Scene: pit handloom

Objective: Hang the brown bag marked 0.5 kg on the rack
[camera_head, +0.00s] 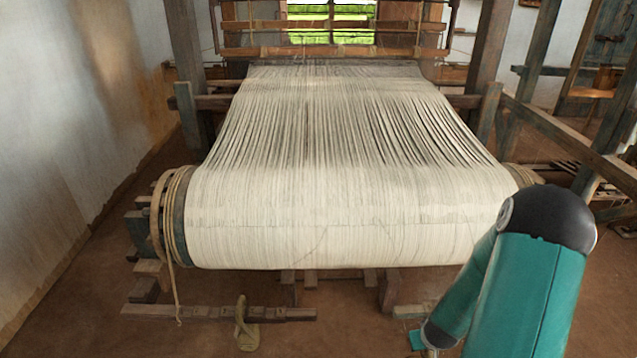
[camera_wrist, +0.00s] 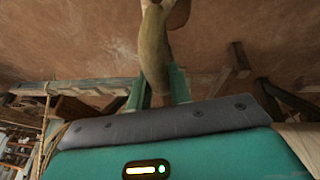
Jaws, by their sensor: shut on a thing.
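My gripper (camera_wrist: 159,82) shows in the wrist view, its two teal fingers on either side of an olive-brown bag (camera_wrist: 155,52). It is shut on this bag. The bag's upper part runs off the top edge of the wrist view, and no weight mark shows on it. In the head view my teal arm reaches down at the lower right, and the held bag cannot be made out there. Another olive-tan, bag-like thing with a loop (camera_head: 246,325) is by a low wooden bar (camera_head: 200,313) at the bottom. I cannot tell whether this bar is the rack.
The loom's wide roll of white warp (camera_head: 330,225) fills the middle of the head view. Cord (camera_head: 172,220) is wound at its left end. Wooden posts and beams (camera_head: 560,130) stand on the right. Bare brown floor (camera_head: 90,290) lies at the left, beside the wall.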

